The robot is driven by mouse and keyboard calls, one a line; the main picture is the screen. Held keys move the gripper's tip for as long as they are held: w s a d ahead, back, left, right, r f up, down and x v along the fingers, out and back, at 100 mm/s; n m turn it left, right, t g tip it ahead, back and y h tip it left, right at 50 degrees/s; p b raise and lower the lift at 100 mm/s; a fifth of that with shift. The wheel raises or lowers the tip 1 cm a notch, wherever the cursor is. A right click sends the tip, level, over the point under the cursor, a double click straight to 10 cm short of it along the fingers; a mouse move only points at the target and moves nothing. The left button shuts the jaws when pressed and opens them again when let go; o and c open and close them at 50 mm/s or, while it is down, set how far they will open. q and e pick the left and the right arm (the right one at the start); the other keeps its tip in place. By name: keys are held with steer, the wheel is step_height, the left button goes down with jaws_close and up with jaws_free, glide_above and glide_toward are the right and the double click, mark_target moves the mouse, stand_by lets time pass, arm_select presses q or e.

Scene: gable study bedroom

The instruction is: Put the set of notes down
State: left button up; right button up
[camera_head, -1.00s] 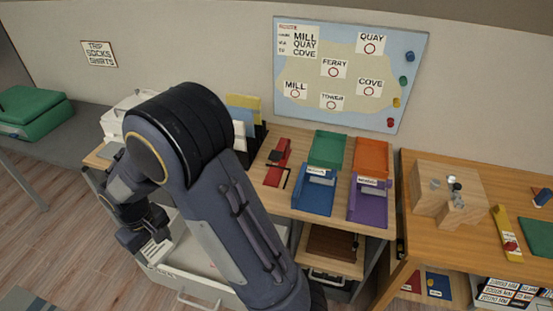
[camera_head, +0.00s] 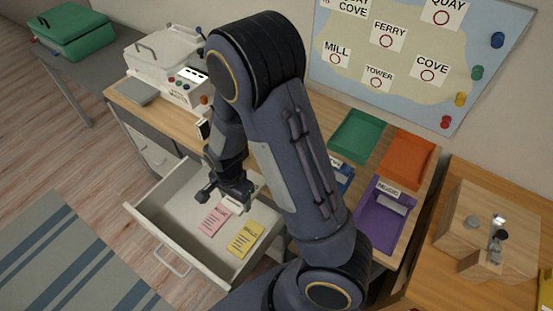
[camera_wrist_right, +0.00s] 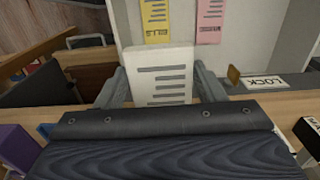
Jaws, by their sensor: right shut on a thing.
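My right gripper (camera_head: 246,198) is over the open white drawer (camera_head: 157,219), pointing down. In the right wrist view, its two fingers (camera_wrist_right: 160,84) are shut on a white set of notes (camera_wrist_right: 161,62) with dark printed lines. In the head view, the hand and arm mostly hide these notes. A pink note (camera_head: 213,219) and a yellow note (camera_head: 245,239) lie side by side on the drawer floor. They also show beyond the held notes in the wrist view, yellow (camera_wrist_right: 157,20) and pink (camera_wrist_right: 210,20). Whether the held notes touch the drawer floor cannot be told. My left gripper is out of view.
Green (camera_head: 355,136), orange (camera_head: 407,157) and purple (camera_head: 380,225) trays stand on the desk, with a blue one partly hidden by my arm. A white machine (camera_head: 165,57) stands at the desk's left. A wooden block (camera_head: 470,225) sits on the right-hand table.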

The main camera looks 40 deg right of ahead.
steer(key=w+d, duration=0.1)
steer(key=d, duration=0.3)
steer(key=w+d+p, duration=0.1)
steer(key=d, duration=0.3)
steer(key=w+d, duration=0.1)
steer(key=d, duration=0.4)
steer(key=shift+w+p, duration=0.4)
steer(key=d, duration=0.2)
steer(key=w+d+f+p, duration=0.1)
steer(key=d, duration=0.1)
steer(key=shift+f, duration=0.2)
steer(key=shift+c, duration=0.4)
steer(key=shift+a, duration=0.15)
steer(key=shift+c, duration=0.5)
steer(key=o, duration=1.3)
steer(key=shift+f, duration=0.1)
